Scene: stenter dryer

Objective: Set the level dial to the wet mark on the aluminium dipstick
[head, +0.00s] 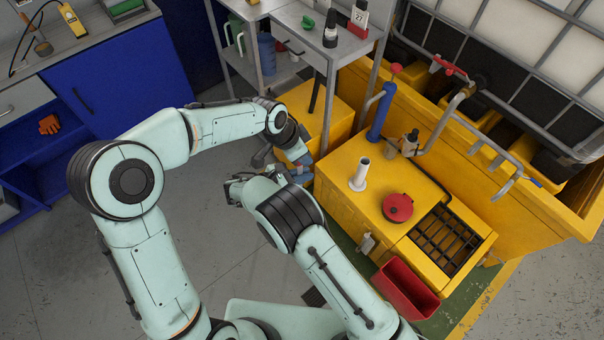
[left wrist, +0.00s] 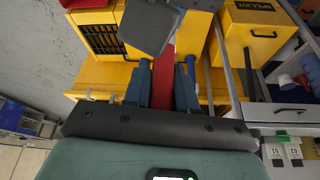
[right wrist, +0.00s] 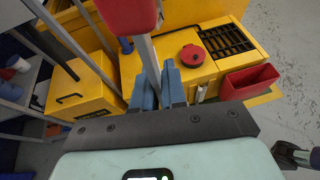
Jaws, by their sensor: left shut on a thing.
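The dipstick has a red handle (left wrist: 163,75) and a pale metal strip (right wrist: 149,58). My left gripper (left wrist: 162,72) is shut on the red handle. In the right wrist view the red part (right wrist: 128,14) is at the top, with the strip running down from it. My right gripper (right wrist: 156,76) has its blue fingers on either side of the strip. I cannot tell whether they press on it. A dark grey plate (left wrist: 150,25) hides part of the left wrist view. I cannot make out a wet mark, and cannot pick out the level dial.
The yellow tank (head: 350,190) has a white upright tube (head: 360,175), a round red lid (head: 398,208) and a black grate (head: 445,240). A red bin (head: 405,290) is at its front. A grey shelf table (head: 300,40) stands behind; blue cabinets (head: 115,85) are at left.

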